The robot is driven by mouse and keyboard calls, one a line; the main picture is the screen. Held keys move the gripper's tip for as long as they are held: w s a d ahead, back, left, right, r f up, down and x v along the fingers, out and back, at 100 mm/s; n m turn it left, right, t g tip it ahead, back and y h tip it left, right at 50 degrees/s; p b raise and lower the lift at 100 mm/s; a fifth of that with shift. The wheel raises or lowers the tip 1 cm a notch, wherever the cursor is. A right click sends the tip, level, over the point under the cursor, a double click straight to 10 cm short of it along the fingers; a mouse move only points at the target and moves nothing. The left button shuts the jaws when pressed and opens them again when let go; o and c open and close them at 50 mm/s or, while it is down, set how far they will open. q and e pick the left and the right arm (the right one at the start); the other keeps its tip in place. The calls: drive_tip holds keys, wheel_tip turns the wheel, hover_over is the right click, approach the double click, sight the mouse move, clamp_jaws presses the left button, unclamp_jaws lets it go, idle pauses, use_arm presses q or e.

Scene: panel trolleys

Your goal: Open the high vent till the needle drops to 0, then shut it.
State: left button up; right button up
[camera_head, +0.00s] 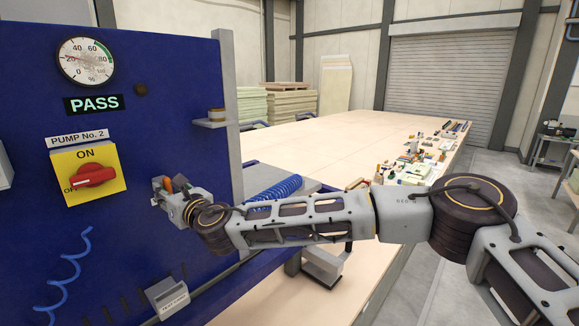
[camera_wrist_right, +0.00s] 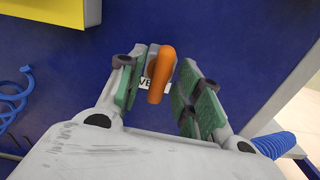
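The orange vent handle (camera_wrist_right: 160,74) sits on the blue panel (camera_wrist_right: 215,35), with a label reading "VE" partly hidden behind it. The handle points down, tilted slightly, in the right wrist view. My right gripper (camera_wrist_right: 163,97) is open, its green-padded fingers on either side of the handle, which is nearer the left finger. In the head view the gripper (camera_head: 172,192) is at the panel's right part and partly hides the handle. My left gripper is out of view.
A "PASS" display (camera_head: 94,104) is below the gauge. A yellow pump switch (camera_head: 112,187) has a red knob (camera_head: 92,176). A grey bracket (camera_head: 211,123) juts from the panel's edge post. A large table (camera_head: 340,135) stands behind.

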drive_tip(key=v, duration=0.7)
idle(0.3)
drive_tip(key=shift+a, duration=0.15)
